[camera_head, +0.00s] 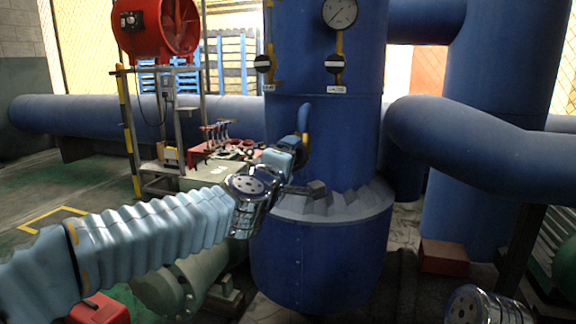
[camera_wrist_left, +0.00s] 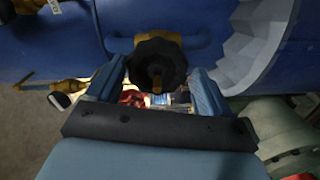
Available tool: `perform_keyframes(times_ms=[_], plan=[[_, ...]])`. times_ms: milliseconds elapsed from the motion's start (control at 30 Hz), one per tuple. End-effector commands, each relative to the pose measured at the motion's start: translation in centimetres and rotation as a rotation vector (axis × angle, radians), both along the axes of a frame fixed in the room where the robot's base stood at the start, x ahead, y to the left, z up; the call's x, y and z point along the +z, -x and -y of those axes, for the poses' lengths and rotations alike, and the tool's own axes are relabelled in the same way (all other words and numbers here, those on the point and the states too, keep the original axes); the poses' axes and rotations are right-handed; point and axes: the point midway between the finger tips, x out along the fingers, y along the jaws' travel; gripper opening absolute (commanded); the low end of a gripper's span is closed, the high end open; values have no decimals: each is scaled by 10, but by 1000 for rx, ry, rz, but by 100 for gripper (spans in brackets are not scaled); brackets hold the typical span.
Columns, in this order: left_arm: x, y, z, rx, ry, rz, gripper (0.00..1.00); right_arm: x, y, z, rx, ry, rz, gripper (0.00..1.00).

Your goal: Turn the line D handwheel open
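A black lobed handwheel (camera_wrist_left: 160,63) sits on a yellow fitting (camera_wrist_left: 172,38) against the blue vessel in the left wrist view. No readable label there marks it as line D. I cannot tell how deep the wheel lies between the fingertips. My right gripper is out of view.
A gauge (camera_head: 340,12) and two black-and-white round parts, one on the left (camera_head: 263,64) and one on the right (camera_head: 335,64), are higher on the vessel. A grey jagged collar (camera_head: 335,208) rings it below my left gripper. A red fan (camera_head: 158,28) stands left.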

Motion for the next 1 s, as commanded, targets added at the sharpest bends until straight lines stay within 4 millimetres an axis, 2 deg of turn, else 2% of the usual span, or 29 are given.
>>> perform_keyframes(times_ms=[33, 67, 367, 800, 1000], plan=[[1, 0, 0, 0, -2, 1, 89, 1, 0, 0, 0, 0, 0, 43], [1, 0, 0, 0, -2, 1, 93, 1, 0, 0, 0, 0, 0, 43], [2, 2, -1, 1, -4, 4, 94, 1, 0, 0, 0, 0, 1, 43], [3, 55, -18, 0, -5, 6, 94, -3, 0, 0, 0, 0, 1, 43], [3, 67, -22, 0, -5, 5, 94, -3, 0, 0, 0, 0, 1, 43]])
